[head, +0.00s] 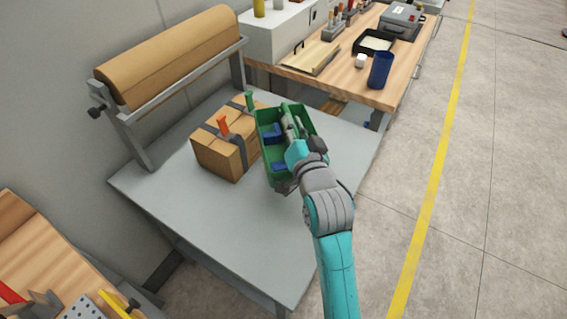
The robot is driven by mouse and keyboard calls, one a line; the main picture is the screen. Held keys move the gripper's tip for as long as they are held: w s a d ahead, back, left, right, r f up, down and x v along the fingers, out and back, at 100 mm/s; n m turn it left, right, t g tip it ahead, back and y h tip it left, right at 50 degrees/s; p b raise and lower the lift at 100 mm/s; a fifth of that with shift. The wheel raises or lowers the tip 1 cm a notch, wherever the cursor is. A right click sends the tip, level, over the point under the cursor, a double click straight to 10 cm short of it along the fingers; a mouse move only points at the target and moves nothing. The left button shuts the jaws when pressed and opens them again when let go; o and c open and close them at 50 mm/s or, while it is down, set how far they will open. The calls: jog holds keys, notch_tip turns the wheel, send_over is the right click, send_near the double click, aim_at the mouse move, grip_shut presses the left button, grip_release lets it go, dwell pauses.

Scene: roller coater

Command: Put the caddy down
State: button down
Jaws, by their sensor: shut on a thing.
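The caddy (268,165) is a green open-topped tray with blue items inside. It shows in the head view over the right part of the grey table (215,242). My gripper (297,145) is shut on the caddy at its right side, and my teal and grey arm comes up from the bottom right. The gripper's fingers are mostly hidden by my wrist. I cannot tell whether the caddy's underside touches the table.
A strapped brown box (215,155) with orange and green pieces on top stands just left of the caddy. A brown paper roll (170,55) on a stand is behind. A wooden bench (345,85) holds a blue cup (380,70). The grey table's front is clear.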

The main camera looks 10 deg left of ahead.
notch_tip(320, 180, down, 14)
dwell(0.5)
jog(key=c, duration=1.6)
grip_release()
jog(key=shift+f, duration=0.15)
jog(key=o, duration=0.4)
jog(key=v, duration=1.1)
jog(key=shift+s+d, duration=0.1)
jog(key=shift+s, duration=0.15)
jog(key=shift+o, duration=0.5)
jog(key=shift+s, duration=0.1)
jog(key=x, duration=1.2)
